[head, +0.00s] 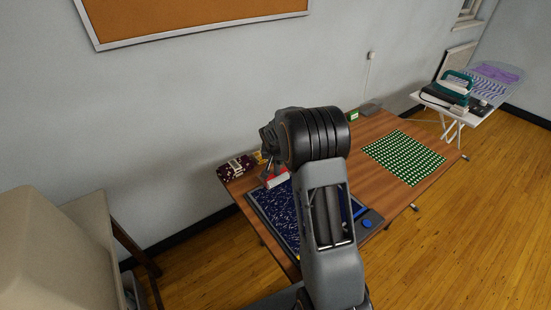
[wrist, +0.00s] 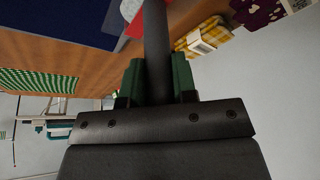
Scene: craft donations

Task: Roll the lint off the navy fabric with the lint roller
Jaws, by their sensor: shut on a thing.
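The navy fabric (head: 272,212) lies flat on the near left part of the wooden table, strewn with pale specks and streaks. My arm covers part of it. In the wrist view its blue corner (wrist: 70,12) shows at the top left. My gripper (wrist: 159,78) is shut on the dark handle of the lint roller (wrist: 156,40), between its green finger pads. The roller's white head (head: 277,181) shows low over the fabric's far edge in the head view. I cannot tell whether it touches the fabric. My gripper (head: 268,152) is mostly hidden behind my wrist there.
Folded maroon patterned cloth (head: 236,168) and yellow checked cloth (wrist: 205,38) lie at the table's far left. A green patterned cloth (head: 404,157) lies on the right. A grey tray with a blue round piece (head: 367,224) is beside the fabric. Bare wood (head: 370,133) lies between.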

